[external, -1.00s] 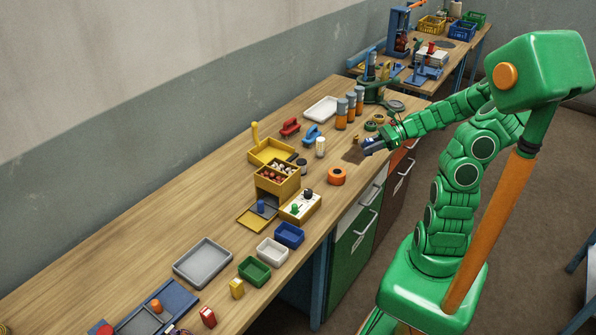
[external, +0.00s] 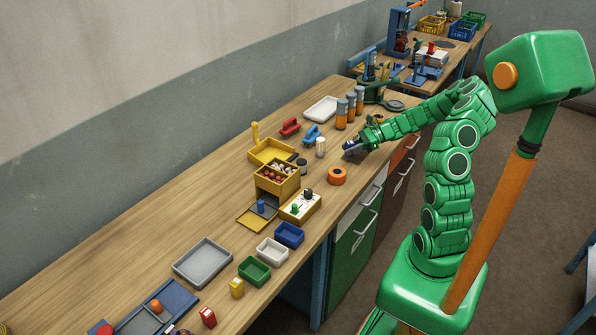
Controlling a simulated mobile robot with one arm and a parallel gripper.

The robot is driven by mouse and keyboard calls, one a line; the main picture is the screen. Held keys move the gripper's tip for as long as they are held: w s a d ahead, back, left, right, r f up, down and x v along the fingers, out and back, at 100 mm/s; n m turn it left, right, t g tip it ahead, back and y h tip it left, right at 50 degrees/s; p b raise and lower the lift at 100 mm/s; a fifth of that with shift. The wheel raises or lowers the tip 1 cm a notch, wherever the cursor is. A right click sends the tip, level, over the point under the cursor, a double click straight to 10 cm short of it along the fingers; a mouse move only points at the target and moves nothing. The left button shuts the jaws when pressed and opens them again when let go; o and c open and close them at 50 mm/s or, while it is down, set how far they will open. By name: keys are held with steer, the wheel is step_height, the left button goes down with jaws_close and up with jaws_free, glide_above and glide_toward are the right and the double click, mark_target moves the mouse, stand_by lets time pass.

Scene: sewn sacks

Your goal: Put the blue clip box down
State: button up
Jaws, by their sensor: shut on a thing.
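My gripper (external: 358,148) is at the right part of the long wooden bench, low over its top near the front edge. The gripper hides the rest of the box. I cannot tell whether the box touches the bench top.
An orange tape roll (external: 337,176) lies just in front. A white cylinder (external: 320,147) and a blue stapler-like tool (external: 312,134) stand to the left. Several orange-and-grey bottles (external: 350,106) and a white tray (external: 321,109) are behind. The bench's left rear is clear.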

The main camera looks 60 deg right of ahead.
mark_target(347, 164)
steer(key=shift+w+d+f, duration=0.3)
steer(key=shift+w+f, duration=0.35)
steer(key=shift+f, duration=1.7)
steer(key=shift+f, duration=0.1)
steer(key=o, duration=1)
steer(key=shift+o, duration=0.2)
